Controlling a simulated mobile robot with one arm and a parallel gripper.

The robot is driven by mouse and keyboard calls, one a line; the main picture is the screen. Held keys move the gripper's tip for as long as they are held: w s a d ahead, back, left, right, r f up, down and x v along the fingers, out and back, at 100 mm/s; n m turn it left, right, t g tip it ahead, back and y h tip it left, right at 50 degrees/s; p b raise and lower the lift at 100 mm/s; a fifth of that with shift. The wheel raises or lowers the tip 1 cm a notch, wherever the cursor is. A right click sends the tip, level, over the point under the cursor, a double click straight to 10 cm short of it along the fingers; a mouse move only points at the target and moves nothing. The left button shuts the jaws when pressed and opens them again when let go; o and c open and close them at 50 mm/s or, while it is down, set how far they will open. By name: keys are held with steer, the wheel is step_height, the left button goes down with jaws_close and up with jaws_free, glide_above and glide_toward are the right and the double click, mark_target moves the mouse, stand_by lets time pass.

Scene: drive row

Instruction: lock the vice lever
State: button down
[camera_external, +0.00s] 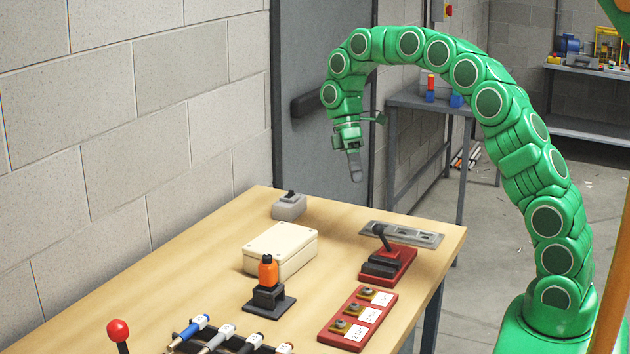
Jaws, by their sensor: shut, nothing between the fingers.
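My gripper (355,172) hangs from my green arm, fingers pointing down and shut with nothing between them. It is in the air above the far part of the table, apart from everything on it. Several lever-like things are on the table, and I cannot tell for certain which is the vice lever. A black lever (382,238) leans up to the left from a red base (402,270) at the right. An orange-topped handle (268,271) stands upright on a black base (270,303). A red ball knob (118,330) on a black stem shows at the lower left.
The wooden table (225,262) also holds a cream box (281,246), a small grey switch box (289,207), a grey plate (410,234), a red block with labels (358,318), and a rack of tools (215,338). A dark door (300,150) stands behind.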

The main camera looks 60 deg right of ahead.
steer(key=shift+f, duration=0.1)
steer(key=s+a+f, duration=0.5)
steer(key=s+f, duration=0.1)
steer(key=f, duration=0.2)
steer(key=shift+s+f, duration=0.15)
steer(key=shift+f, duration=0.05)
stand_by(0.4)
steer(key=shift+a, duration=0.1)
steer(key=shift+s+r+t, duration=0.45)
steer(key=shift+s+t, duration=0.2)
steer(key=shift+t, duration=0.25)
stand_by(0.6)
steer(key=r+t, duration=0.2)
steer(key=t, duration=0.2)
glide_above(383, 239)
steer(key=s+d, duration=0.3)
steer(key=shift+w+a+f+n, duration=0.15)
steer(key=shift+f+n, duration=0.1)
steer(key=shift+n, duration=0.15)
steer(key=shift+r, duration=0.15)
